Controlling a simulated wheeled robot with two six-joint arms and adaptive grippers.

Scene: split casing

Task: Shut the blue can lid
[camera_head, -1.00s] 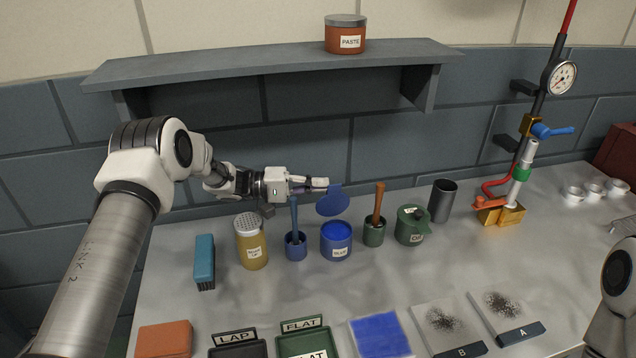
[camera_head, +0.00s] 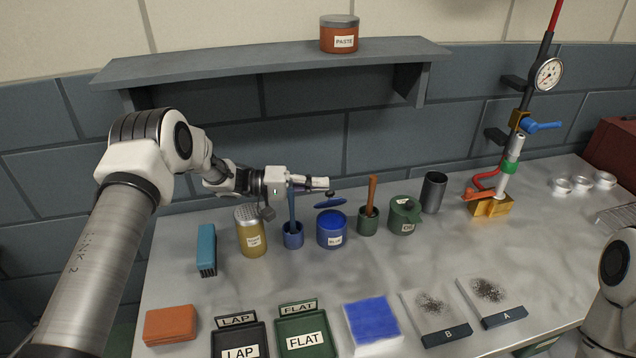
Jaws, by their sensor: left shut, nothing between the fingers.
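The blue can (camera_head: 331,236), with a white label, stands upright on the bench and its blue top face shows. Its blue lid (camera_head: 330,203) is a thin, nearly edge-on disc above the can's back rim, and a gap shows between the lid's front and the can. My left gripper (camera_head: 327,184) is shut and empty, pointing right just above the lid. A small dark piece shows by the fingertips; I cannot tell whether the fingers touch the lid. My right gripper is out of view.
A blue cup with a brush (camera_head: 293,237) stands left of the can, and a green cup with a brush (camera_head: 368,223) right of it. A yellow shaker can (camera_head: 251,232) and a green can (camera_head: 403,217) stand farther out. A grey shelf (camera_head: 280,64) hangs above.

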